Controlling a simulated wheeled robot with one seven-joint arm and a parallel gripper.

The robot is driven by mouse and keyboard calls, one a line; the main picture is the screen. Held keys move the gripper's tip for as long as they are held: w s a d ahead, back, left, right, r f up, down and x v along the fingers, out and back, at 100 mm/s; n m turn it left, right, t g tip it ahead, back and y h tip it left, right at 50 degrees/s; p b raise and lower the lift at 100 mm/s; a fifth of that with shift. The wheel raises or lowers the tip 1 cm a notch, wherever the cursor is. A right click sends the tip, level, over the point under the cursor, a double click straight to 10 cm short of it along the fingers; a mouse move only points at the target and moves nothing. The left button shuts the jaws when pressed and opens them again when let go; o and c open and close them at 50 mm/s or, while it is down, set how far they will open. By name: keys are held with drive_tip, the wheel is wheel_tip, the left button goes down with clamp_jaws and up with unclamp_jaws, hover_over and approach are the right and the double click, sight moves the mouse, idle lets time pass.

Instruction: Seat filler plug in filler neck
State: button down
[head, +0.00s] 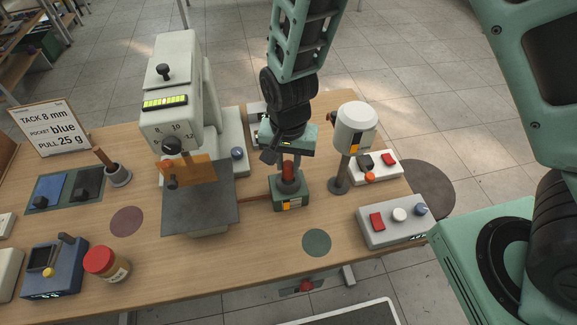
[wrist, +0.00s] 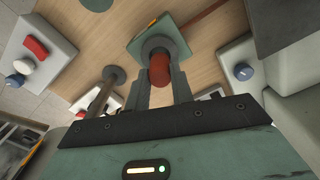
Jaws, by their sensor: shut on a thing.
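The filler plug, red and rounded, shows in the head view (head: 288,171) and the wrist view (wrist: 160,72). My gripper (head: 289,164) points down with its grey fingers on either side of the plug, shut on it. The filler neck is a dark grey collar (head: 289,187) on a small green base (head: 290,204) with an orange label. In the wrist view the grey collar (wrist: 158,45) lies directly beyond the plug, roughly in line with it. The plug's lower end is hidden, so I cannot tell whether it is in the neck or just above it.
A tall grey press with a dial (head: 172,110) stands left of the neck. A white cylinder on a post (head: 355,128) stands close on the right. A control box (head: 391,221) lies front right. The wood in front, around a green disc (head: 316,242), is clear.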

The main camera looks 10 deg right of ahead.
sight(288, 164)
drive_tip(key=shift+f, duration=1.45)
drive_tip(key=shift+f, duration=0.15)
drive_tip(key=c, duration=1.2)
unclamp_jaws()
